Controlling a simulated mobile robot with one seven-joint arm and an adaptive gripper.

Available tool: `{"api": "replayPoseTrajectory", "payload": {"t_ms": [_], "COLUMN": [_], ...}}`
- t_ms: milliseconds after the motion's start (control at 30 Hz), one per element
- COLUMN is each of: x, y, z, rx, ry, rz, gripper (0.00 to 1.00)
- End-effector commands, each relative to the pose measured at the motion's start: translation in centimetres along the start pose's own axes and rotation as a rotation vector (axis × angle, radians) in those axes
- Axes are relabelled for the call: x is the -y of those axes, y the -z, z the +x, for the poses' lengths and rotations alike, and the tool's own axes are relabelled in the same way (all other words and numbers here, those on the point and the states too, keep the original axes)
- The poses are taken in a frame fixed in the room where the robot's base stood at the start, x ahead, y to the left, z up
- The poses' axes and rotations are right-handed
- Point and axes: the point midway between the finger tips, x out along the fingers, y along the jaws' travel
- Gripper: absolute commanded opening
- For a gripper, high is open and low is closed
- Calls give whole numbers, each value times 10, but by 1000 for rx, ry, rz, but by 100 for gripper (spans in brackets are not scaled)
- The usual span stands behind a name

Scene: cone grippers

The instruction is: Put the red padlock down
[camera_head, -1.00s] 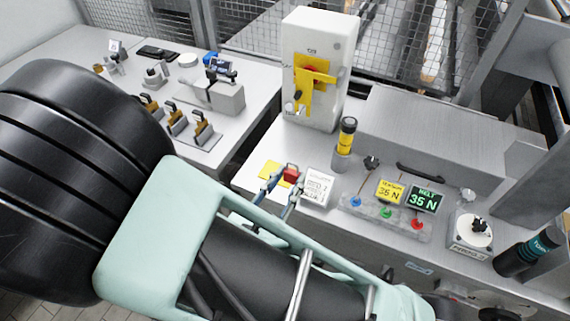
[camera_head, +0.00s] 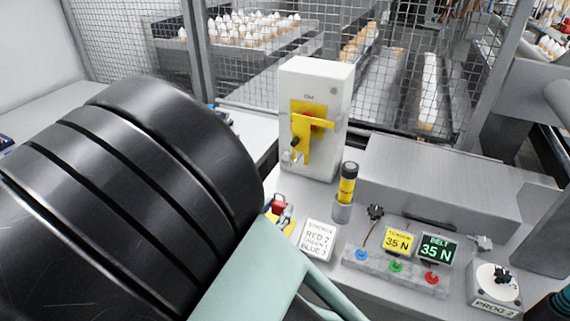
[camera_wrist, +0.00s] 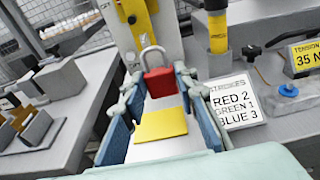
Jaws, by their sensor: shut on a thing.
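The red padlock (camera_wrist: 160,82) has a grey shackle pointing up and sits between the fingertips of my gripper (camera_wrist: 158,88) in the wrist view. My gripper's blue-padded fingers are shut on it. In the head view the padlock (camera_head: 279,204) shows small beside my arm, which hides most of the gripper. A yellow square (camera_wrist: 162,125) lies on the grey bench, nearer the wrist camera than the padlock. I cannot tell whether the padlock touches the bench.
A white switch box (camera_head: 318,80) with a yellow handle stands behind the padlock. A strokes card (camera_head: 317,240) lies to the right, with a yellow-black cylinder (camera_head: 348,185) behind it. A row of coloured buttons (camera_head: 396,270) and two displays stand further right.

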Motion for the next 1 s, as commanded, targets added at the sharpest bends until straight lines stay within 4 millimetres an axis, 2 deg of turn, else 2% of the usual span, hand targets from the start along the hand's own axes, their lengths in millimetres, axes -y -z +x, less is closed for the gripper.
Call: {"api": "replayPoseTrajectory", "payload": {"t_ms": [33, 200, 567, 900, 1000], "x": [-3, -17, -28, -33, -33], "y": [15, 35, 48, 82, 85], "z": [6, 23, 37, 46, 46], "rx": [0, 0, -1, 0, -1], "ry": [3, 2, 1, 0, 0], "rz": [1, 0, 1, -1, 0], "gripper": [2, 2, 2, 2, 2]}}
